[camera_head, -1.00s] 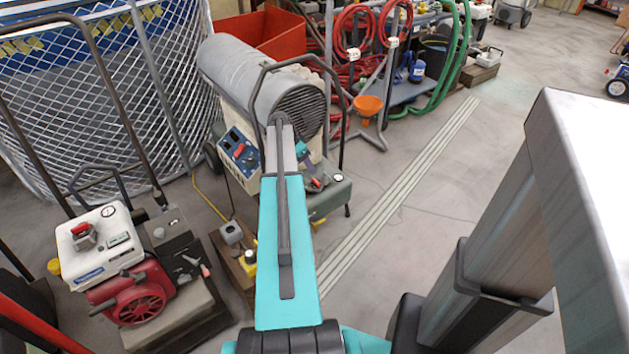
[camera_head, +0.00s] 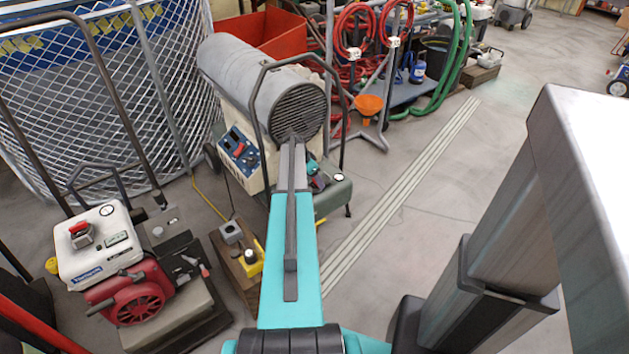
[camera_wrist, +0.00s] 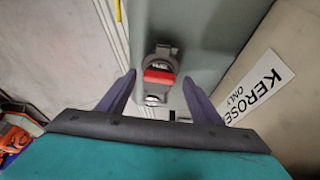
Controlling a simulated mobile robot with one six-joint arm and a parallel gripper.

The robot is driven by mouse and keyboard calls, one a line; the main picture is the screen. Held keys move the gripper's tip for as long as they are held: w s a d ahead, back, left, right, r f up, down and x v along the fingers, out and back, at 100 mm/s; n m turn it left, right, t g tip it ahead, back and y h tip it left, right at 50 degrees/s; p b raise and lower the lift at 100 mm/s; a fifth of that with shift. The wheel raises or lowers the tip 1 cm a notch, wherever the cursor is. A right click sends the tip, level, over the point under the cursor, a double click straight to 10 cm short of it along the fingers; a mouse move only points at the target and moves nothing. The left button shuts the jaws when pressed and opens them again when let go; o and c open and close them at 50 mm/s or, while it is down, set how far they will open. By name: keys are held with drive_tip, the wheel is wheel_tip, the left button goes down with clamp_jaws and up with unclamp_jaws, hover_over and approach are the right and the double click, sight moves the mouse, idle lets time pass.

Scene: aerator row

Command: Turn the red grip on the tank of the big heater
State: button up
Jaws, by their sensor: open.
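The big heater (camera_head: 253,82) has a grey barrel above a grey-green tank (camera_head: 336,200). In the wrist view, the red grip (camera_wrist: 159,77) sits on a dark round fitting on the tank (camera_wrist: 205,35). My gripper (camera_wrist: 161,81) is open, with one purple finger on each side of the red grip. I see no finger touching it, but cannot judge the depth gap. In the head view my arm hides part of the tank, and the gripper by it is small and unclear.
A "KEROSENE ONLY" label (camera_wrist: 262,86) is beside the tank. A white-topped machine with another red grip (camera_head: 80,229) stands left. The heater's control panel (camera_head: 240,153) has a red knob. An orange funnel (camera_head: 368,105) stands right.

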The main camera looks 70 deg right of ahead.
drive_tip(key=shift+f, duration=0.1)
drive_tip(key=shift+c, duration=0.4)
drive_tip(key=c, duration=1)
drive_tip(key=shift+a, duration=0.15)
